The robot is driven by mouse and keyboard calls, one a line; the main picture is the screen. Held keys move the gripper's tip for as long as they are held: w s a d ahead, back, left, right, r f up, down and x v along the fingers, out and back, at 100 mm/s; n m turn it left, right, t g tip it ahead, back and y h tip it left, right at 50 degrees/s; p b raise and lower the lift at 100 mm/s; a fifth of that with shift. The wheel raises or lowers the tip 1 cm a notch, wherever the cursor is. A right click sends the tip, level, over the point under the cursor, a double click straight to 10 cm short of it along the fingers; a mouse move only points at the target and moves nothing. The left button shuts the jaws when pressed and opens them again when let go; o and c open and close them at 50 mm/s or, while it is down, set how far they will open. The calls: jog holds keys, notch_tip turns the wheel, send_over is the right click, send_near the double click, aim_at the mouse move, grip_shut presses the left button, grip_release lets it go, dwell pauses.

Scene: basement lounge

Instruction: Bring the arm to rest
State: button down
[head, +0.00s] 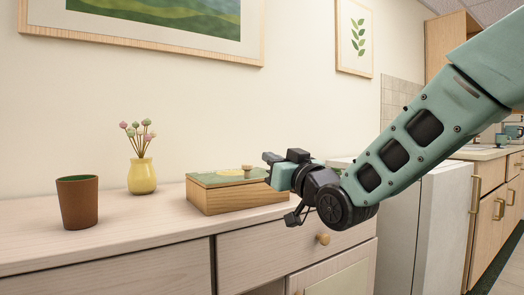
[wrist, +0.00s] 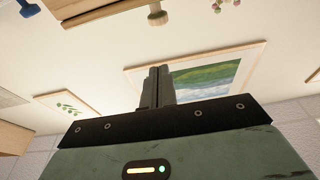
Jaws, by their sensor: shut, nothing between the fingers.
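My gripper (head: 270,158) is raised in front of the right end of a wooden box in the head view, at the end of my green arm. Its fingers are together and empty; this shows in the wrist view (wrist: 158,86). The arm reaches in from the right, bent down toward the gripper. In the head view the gripper overlaps the box's right edge, and I cannot tell the exact gap between them.
On the pale sideboard (head: 140,243) stand a brown cup (head: 77,205), a yellow vase (head: 142,177) with flowers, and the wooden box (head: 230,198) with a green lid and knob. A white cabinet (head: 440,220) stands right. Pictures hang on the wall behind.

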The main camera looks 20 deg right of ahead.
jog(key=s+a+f+n+g, duration=0.1)
jog(key=s+a+f+g, duration=0.5)
jog(key=f, duration=0.4)
jog(key=s+a+f+n+g, duration=0.2)
jog(key=s+a+f+g, duration=0.35)
jog(key=f, duration=0.45)
jog(key=s+f+n+g+h, duration=0.15)
jog(key=s+f+g, duration=0.25)
jog(key=s, duration=0.6)
jog(key=s+f+n+g+h, duration=0.15)
jog(key=s+f+g, duration=0.35)
jog(key=s, duration=0.6)
notch_tip(320, 180, up, 36)
jog(key=p, duration=3.6)
jog(key=shift+w+d+r+m, duration=0.15)
jog(key=shift+w+d+m, duration=0.15)
